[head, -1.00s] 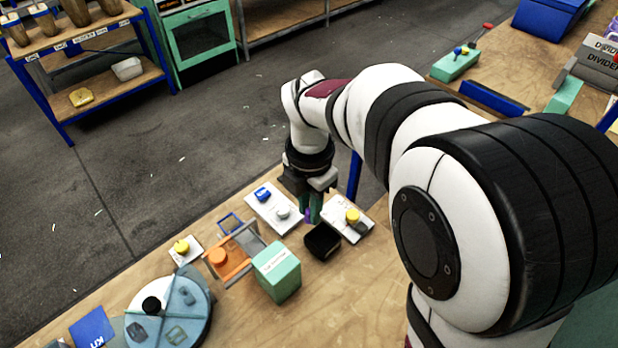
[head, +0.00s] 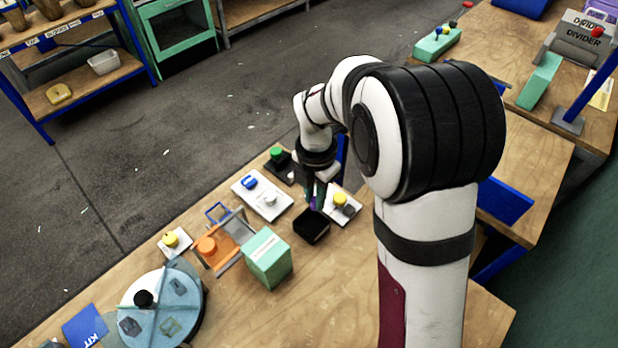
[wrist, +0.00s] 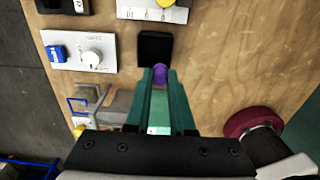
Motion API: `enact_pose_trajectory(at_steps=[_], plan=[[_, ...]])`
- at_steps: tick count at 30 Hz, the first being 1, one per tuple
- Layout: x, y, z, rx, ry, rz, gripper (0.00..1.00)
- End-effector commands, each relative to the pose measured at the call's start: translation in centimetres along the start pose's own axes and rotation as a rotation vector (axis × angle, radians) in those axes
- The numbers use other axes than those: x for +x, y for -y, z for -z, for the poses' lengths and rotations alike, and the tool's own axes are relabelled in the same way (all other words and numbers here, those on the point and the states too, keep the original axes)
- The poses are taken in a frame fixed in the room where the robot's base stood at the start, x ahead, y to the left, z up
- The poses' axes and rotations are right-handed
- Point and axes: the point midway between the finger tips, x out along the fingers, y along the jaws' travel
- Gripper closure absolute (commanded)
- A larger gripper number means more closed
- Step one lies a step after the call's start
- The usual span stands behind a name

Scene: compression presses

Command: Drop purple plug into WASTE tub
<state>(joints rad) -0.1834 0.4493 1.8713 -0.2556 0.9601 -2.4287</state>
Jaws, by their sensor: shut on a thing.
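The purple plug (head: 315,206) is between the fingers of my gripper (head: 318,196). In the wrist view the plug (wrist: 159,73) shows as a purple round end at the tips of the green fingers (wrist: 160,82), which are shut on it. A small black open tub (head: 311,226) stands on the bench just below the gripper in the head view. In the wrist view the tub (wrist: 155,47) is just beyond the fingertips. No WASTE label is readable on it. The plug appears above the bench at the tub's far edge; its exact height is unclear.
A white panel with a yellow knob (head: 339,199) is right of the tub. A panel with a blue switch (head: 249,183) is to its left. A green box (head: 267,259) and an orange press (head: 207,245) stand lower left. Bare bench lies below the tub.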

Motion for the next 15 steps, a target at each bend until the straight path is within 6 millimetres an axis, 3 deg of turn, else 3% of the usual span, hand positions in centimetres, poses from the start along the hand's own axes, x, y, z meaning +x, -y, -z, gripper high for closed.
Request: enact_pose_trajectory(at_steps=[4,15], plan=[[2.6,0.3,-1.4,0.003,-0.002,0.001,1.0],[7.6,0.3,-1.4,0.0,0.0,-0.001,1.0]])
